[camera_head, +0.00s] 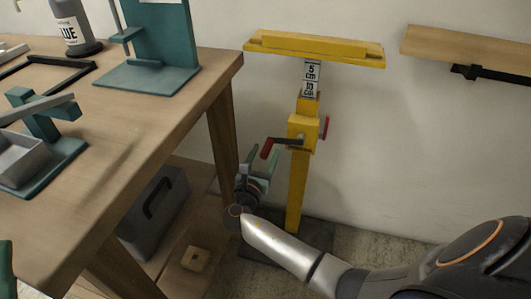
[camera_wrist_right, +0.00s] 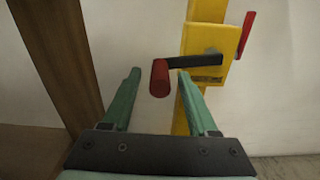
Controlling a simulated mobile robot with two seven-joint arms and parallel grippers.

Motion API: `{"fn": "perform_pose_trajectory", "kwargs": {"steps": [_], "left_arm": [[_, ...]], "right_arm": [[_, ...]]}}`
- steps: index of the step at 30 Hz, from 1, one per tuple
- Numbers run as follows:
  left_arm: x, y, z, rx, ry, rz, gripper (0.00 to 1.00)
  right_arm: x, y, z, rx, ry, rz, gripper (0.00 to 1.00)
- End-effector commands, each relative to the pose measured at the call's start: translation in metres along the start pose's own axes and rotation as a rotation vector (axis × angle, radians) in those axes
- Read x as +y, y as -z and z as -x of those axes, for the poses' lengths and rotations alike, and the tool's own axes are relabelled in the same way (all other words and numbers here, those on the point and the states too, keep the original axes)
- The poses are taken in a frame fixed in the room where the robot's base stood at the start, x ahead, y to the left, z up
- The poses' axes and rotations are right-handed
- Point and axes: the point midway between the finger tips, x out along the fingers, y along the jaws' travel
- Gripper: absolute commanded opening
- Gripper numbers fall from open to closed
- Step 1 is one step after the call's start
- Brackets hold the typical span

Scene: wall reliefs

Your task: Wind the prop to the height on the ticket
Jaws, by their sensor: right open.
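The yellow prop (camera_head: 297,190) stands upright by the wall with a flat yellow top bar (camera_head: 315,48). Its scale (camera_head: 311,77) shows marks for 5 cm and 10 cm above the yellow housing (camera_head: 301,133). A black crank arm (camera_head: 283,141) with a red grip (camera_head: 267,148) points left from the housing. My right gripper (camera_head: 260,162) is open just below the red grip. In the right wrist view the red grip (camera_wrist_right: 160,78) appears between the two green fingertips (camera_wrist_right: 159,74), with no clear contact. I see no ticket.
A second red handle (camera_head: 325,127) is on the housing's right side. A wooden table (camera_head: 130,130) with teal fixtures stands left, its leg (camera_head: 222,130) close to my right gripper. A grey toolbox (camera_head: 155,210) sits on the lower shelf. A wooden shelf (camera_head: 470,48) is at right.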

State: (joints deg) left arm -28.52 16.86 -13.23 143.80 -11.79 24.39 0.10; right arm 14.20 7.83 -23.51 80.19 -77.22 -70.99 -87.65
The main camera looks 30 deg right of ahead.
Motion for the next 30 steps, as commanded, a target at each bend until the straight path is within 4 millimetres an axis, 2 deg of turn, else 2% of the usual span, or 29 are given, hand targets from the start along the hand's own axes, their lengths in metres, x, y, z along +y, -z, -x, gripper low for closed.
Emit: {"fn": "perform_pose_trajectory", "kwargs": {"steps": [4,20,30], "left_arm": [[0.0,0.0001,-0.0001,0.0,-0.001,-0.001,0.0],[-0.0006,0.0005,-0.0007,0.003,-0.001,-0.005,0.0],[-0.0008,0.0004,-0.0007,0.003,-0.001,-0.006,0.0]], "right_arm": [[0.0001,0.0001,0.0001,0.0,0.0,0.0,0.58],[0.0,0.0,-0.0002,0.0,0.0,0.0,0.0],[0.0,-0.0001,-0.0004,0.0,0.0,0.0,0.0]]}}
